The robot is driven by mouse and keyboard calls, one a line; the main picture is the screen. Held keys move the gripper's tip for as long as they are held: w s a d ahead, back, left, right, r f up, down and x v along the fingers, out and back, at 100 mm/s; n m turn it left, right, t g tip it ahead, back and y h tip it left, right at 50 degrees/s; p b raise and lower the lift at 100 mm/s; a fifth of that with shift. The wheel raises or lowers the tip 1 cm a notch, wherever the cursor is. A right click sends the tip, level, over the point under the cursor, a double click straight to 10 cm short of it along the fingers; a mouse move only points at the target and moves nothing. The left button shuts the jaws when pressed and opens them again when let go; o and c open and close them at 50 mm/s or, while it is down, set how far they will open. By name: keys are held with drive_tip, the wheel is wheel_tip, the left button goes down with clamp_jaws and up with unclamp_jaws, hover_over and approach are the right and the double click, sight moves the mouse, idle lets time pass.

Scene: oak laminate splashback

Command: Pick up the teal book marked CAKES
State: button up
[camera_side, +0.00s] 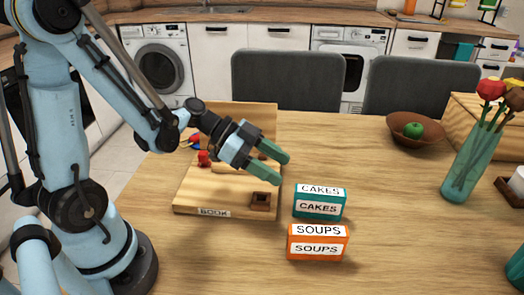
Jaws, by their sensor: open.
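The teal book marked CAKES (319,205) stands on the wooden table, its white labels on the top and front faces readable. An orange book marked SOUPS (318,243) stands just in front of it, nearer the camera. My gripper (284,170) has green fingers, open and empty. It is above and to the left of the teal book, over the right part of a wooden stand labelled BOOK (214,212). No contact with either book shows.
The stand has a raised back panel, a small brown square holder (261,200) and small red and blue items. A brown bowl (398,138) with a green fruit and a teal vase (470,165) with flowers are at the right. Table right of the books is clear.

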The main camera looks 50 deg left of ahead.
sight(319, 190)
drive_tip(key=shift+w+x, duration=0.2)
drive_tip(key=shift+x, duration=4.5)
drive_tip(key=shift+r, duration=0.15)
drive_tip(key=shift+c, duration=0.3)
clamp_jaws()
drive_tip(key=shift+r, duration=0.1)
